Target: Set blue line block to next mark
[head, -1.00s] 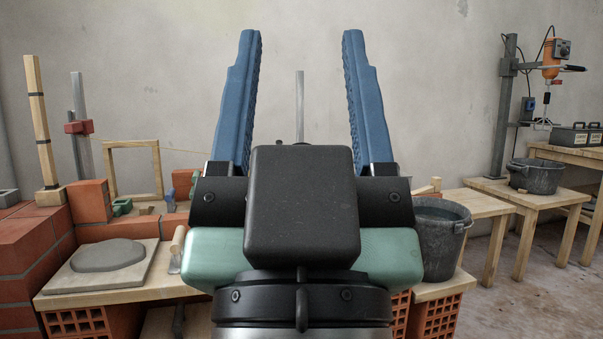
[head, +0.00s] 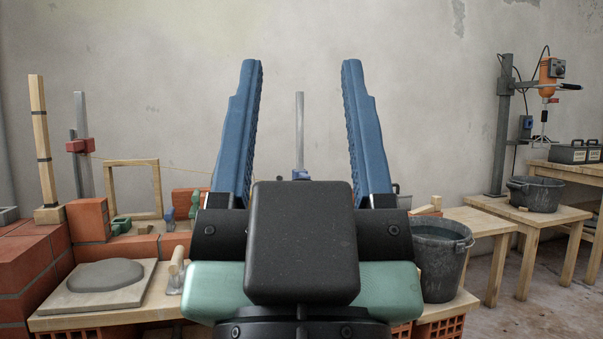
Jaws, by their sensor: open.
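A grey metal post (head: 299,130) stands behind my gripper, in line with the space between its fingers. The blue line block (head: 300,174) sits low on this post, just above my dark gripper housing, which hides the post below it. My gripper (head: 301,65) points up in the picture. Its two blue fingers are wide apart, with nothing held between them. The red line block (head: 80,146) is on another grey post (head: 82,110) at the left. A thin string runs from it to the right, until it passes behind my gripper. No marks can be made out on the posts.
Red bricks (head: 88,219), a wooden frame (head: 157,188) and a mortar board (head: 75,298) are at the left. A bucket of water (head: 440,272) stands close by at the right. Farther right are low wooden tables, another bucket (head: 535,194) and an orange mixer (head: 551,72) on a stand.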

